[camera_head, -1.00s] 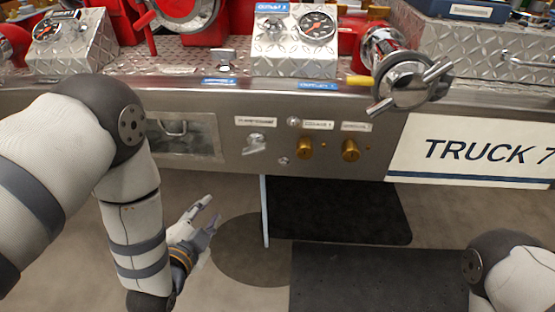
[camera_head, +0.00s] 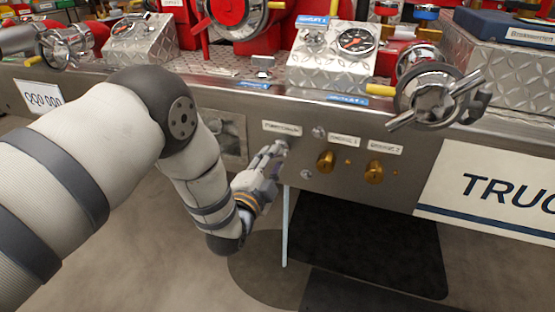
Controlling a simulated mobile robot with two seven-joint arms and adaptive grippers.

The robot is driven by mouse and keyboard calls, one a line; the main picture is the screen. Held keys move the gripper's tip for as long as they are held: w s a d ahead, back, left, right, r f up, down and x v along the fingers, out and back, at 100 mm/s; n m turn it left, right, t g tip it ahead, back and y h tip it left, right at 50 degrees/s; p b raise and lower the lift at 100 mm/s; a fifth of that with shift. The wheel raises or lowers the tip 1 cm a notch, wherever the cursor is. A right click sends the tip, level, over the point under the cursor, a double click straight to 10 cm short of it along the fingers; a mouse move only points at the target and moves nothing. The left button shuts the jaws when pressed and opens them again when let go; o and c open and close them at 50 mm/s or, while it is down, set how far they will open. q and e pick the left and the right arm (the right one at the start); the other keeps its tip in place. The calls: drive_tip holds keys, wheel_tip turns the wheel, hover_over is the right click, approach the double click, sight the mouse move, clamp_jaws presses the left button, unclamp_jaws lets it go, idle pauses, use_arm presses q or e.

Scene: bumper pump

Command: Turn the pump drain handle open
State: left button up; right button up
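The drain handle (camera_head: 284,145) is a small silver lever on the steel bumper panel, below a white label (camera_head: 282,128) whose print is too small to read surely. My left gripper (camera_head: 271,157) is at this handle, coming from below and left. Its fingertips overlap the handle and hide most of it. I cannot tell whether the fingers touch it or close around it. My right gripper is not in view.
Two brass knobs (camera_head: 325,161) (camera_head: 374,172) sit to the right on the panel. A large chrome valve (camera_head: 432,100) juts out at upper right. A thin pale rod (camera_head: 285,225) hangs below the panel. Dark mats (camera_head: 370,240) lie on the floor.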

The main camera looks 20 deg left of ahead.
use_arm(q)
drive_tip(key=shift+w+d, duration=0.1)
drive_tip(key=shift+w, duration=1.25)
clamp_jaws()
drive_tip(key=shift+n, duration=0.3)
drive_tip(key=n+p, duration=0.1)
drive_tip(key=n, duration=0.1)
drive_tip(key=shift+r+n, duration=0.15)
drive_tip(key=shift+n, duration=0.25)
drive_tip(key=n+p, duration=0.1)
drive_tip(key=n, duration=0.2)
drive_tip(key=shift+n, duration=0.3)
drive_tip(key=n+p, duration=0.1)
drive_tip(key=n, duration=0.2)
drive_tip(key=shift+a+n+p, duration=0.2)
drive_tip(key=shift+n+p, duration=0.15)
drive_tip(key=shift+n, duration=1.35)
